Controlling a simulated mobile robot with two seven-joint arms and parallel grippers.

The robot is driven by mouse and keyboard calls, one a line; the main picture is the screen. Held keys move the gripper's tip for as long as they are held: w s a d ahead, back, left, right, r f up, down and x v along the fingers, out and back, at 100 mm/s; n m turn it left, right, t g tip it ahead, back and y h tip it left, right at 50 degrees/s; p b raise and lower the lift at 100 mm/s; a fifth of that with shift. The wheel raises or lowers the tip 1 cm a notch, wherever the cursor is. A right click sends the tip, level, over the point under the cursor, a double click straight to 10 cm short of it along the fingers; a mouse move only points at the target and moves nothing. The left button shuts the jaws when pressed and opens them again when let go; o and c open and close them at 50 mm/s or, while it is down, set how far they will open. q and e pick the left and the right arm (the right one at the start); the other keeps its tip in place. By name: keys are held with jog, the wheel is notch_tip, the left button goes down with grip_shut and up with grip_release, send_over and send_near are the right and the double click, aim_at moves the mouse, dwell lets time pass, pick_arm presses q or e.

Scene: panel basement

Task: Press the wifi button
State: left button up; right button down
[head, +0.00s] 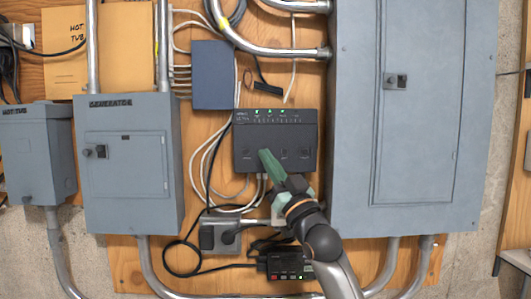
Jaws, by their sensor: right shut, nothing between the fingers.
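The black router box (305,135) is mounted on the plywood in the middle of the head view. It has a row of small lights along its top, several of them green, and a row of small buttons along its lower front. My right gripper (265,154) is shut and empty, its green fingertips in front of the lower left part of the router face. The fingers hide part of the button row. I cannot tell whether the tips touch the face. The button labels are too small to read. My left gripper is not in view.
A large grey panel (430,130) stands right of the router. A grey generator box (127,190) and a hot tub box (40,140) are at left. A blue box (212,75) is above left. Loose cables and an outlet box (207,236) lie below the router.

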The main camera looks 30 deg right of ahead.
jog(key=shift+w+d, duration=0.1)
dwell(0.5)
jog(key=shift+w+d, duration=0.15)
jog(key=shift+w, duration=0.1)
jog(key=shift+w+d+p, duration=0.2)
jog(key=shift+w+p, duration=0.1)
jog(key=shift+p, duration=0.05)
dwell(0.6)
jog(key=shift+a, duration=0.1)
jog(key=shift+s+a, duration=0.35)
jog(key=shift+s, duration=0.3)
jog(key=shift+s+a, duration=0.45)
jog(key=shift+s, duration=0.25)
jog(key=shift+s+a, duration=0.4)
jog(key=shift+s, duration=0.35)
jog(key=shift+s+a, duration=0.45)
jog(key=shift+s, duration=0.25)
